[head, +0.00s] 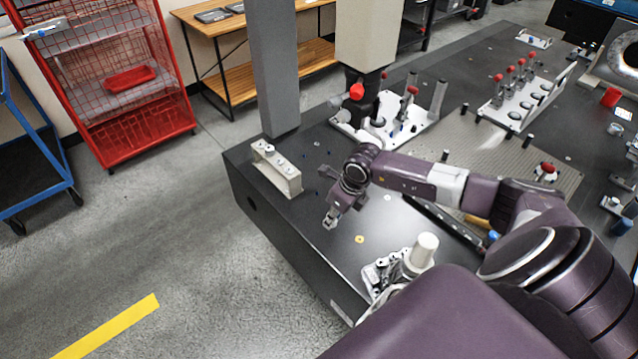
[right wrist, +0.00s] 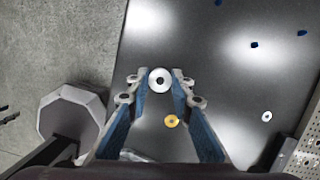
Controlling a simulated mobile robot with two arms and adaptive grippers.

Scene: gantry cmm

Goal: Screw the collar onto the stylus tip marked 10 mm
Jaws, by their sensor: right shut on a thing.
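My right gripper (head: 329,222) hangs over the black table near its left edge. In the right wrist view its fingertips (right wrist: 160,82) are shut on a pale metal ring with a dark centre, the collar (right wrist: 160,80). The collar is too small to make out in the head view. A light grey block (head: 276,170) with small round metal parts on top stands near the table's corner, left of and beyond the gripper. These may be the stylus tips; I cannot read a 10 mm mark. I do not make out my left gripper.
A yellow ring (head: 360,239) lies on the table near the gripper; it also shows in the right wrist view (right wrist: 171,121). A white cylinder (head: 425,250) stands among metal parts at the near edge. A grey column (head: 273,70) rises behind the block. Clamp fixtures (head: 515,100) stand further back.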

